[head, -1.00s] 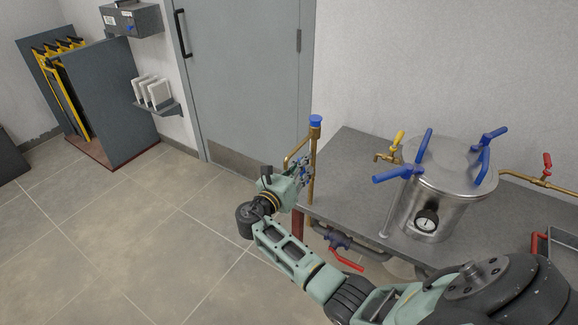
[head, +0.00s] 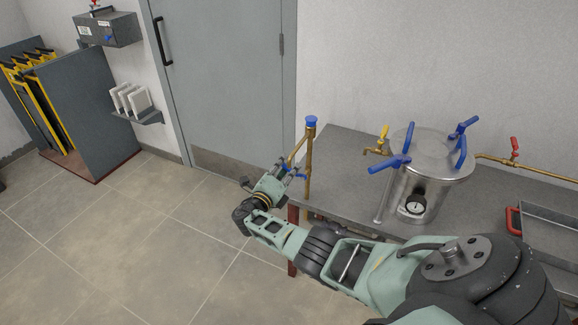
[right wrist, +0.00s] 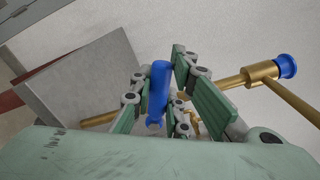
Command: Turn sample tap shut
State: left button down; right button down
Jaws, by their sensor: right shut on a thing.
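A vertical brass pipe (head: 309,160) with a blue cap stands at the table's left end, with a blue-handled tap on it. My right gripper (head: 291,171) is at this pipe, at the tap's height. In the right wrist view the tap's blue lever (right wrist: 158,90) lies between the fingers of my right gripper (right wrist: 165,85), which is shut on it. The brass pipe (right wrist: 262,75) runs behind the fingers there. The tap body is mostly hidden by the fingers. My left gripper is not in view.
A steel vessel (head: 424,180) with blue clamp handles and a gauge stands on the grey table (head: 345,155). A yellow-handled tap (head: 380,142) and a red-handled tap (head: 513,150) are beside it. A tray (head: 548,225) is at right. The floor at left is clear.

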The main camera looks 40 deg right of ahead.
jog(key=n, duration=0.1)
jog(key=f+n, duration=0.1)
jog(key=shift+w+a+f+n+b, duration=0.1)
jog(key=shift+w+f+n+b, duration=0.15)
jog(key=shift+n+b, duration=0.05)
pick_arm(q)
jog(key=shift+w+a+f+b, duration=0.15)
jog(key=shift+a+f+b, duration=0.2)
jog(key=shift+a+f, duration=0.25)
pick_arm(e)
jog(key=shift+f+n, duration=0.65)
jog(key=shift+n, duration=0.65)
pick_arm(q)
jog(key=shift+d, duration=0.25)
pick_arm(e)
jog(key=shift+f, duration=0.1)
jog(key=c, duration=1.7)
grip_release()
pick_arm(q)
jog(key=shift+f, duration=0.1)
pick_arm(e)
jog(key=shift+o, duration=0.2)
jog(key=shift+a, duration=0.15)
